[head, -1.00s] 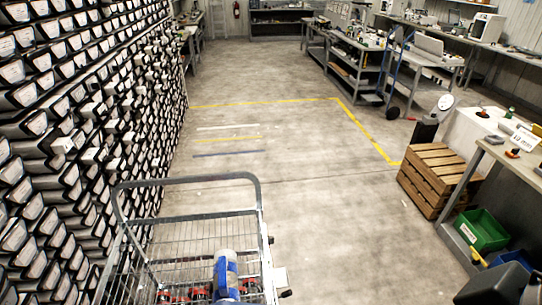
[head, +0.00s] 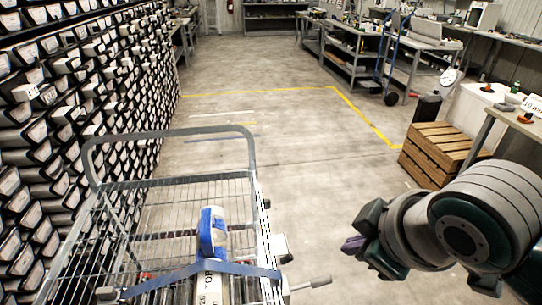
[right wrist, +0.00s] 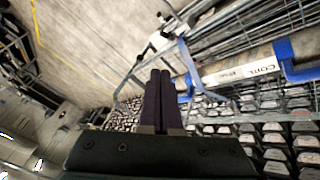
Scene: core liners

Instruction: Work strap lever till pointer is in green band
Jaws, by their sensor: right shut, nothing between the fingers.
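A labelled tube (head: 213,287) with a blue band (head: 212,235) lies in a wire cart (head: 88,160). A blue strap (head: 165,281) crosses over it. At the cart's right side a grey rod-like lever (head: 312,283) sticks out to the right, below a small pale block (head: 280,248). I cannot make out a pointer or green band. My right gripper (head: 352,245) is right of the cart, apart from the lever, shut and empty. In the right wrist view its dark purple fingers (right wrist: 158,98) are together, with the tube (right wrist: 238,74) beyond. My left gripper is not in view.
A rack of dark liner ends (head: 60,130) fills the left side. A wooden crate (head: 440,150) and a bench (head: 490,125) stand at the right. Open floor (head: 300,150) with yellow lines (head: 350,105) lies ahead, between cart and crate.

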